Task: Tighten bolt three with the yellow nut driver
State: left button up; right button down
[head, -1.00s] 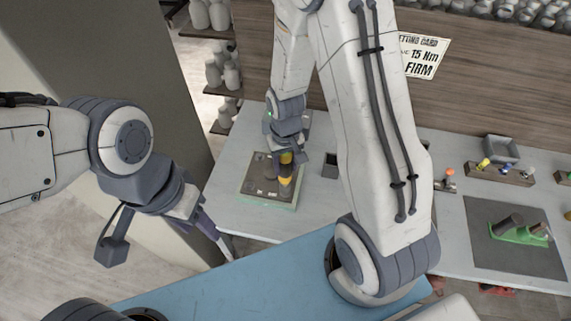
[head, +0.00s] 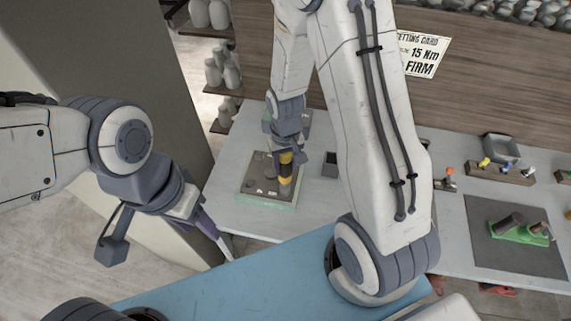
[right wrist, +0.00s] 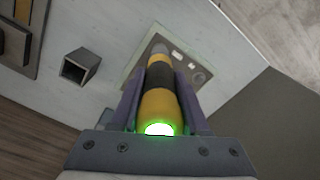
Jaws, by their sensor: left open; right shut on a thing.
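The yellow nut driver (head: 286,172), yellow with a black band, is upright over the grey bolt plate (head: 250,184) in the head view. My right gripper (head: 287,158) is shut on it. In the right wrist view the driver (right wrist: 160,75) runs between the fingers, its grey tip against or just over the plate (right wrist: 191,86); contact is unclear. A green glow shows at its near end. Several bolt heads show on the plate; numbers are unreadable, and the bolt under the tip is hidden. My left gripper (head: 222,242) is open and empty, off the table's left front edge.
A square grey cup (head: 330,165) stands right of the plate. A rack (head: 502,173) with coloured-handled tools, a grey bin (head: 500,148) and a dark mat (head: 515,262) with a green holder are further right. A card (head: 423,54) reads 15 Nm FIRM.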

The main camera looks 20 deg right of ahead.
jog(key=shift+f+b, duration=0.35)
jog(key=shift+f, duration=0.45)
dwell(1.8)
jog(key=shift+s+f, duration=0.15)
jog(key=shift+s, duration=0.05)
dwell(2.0)
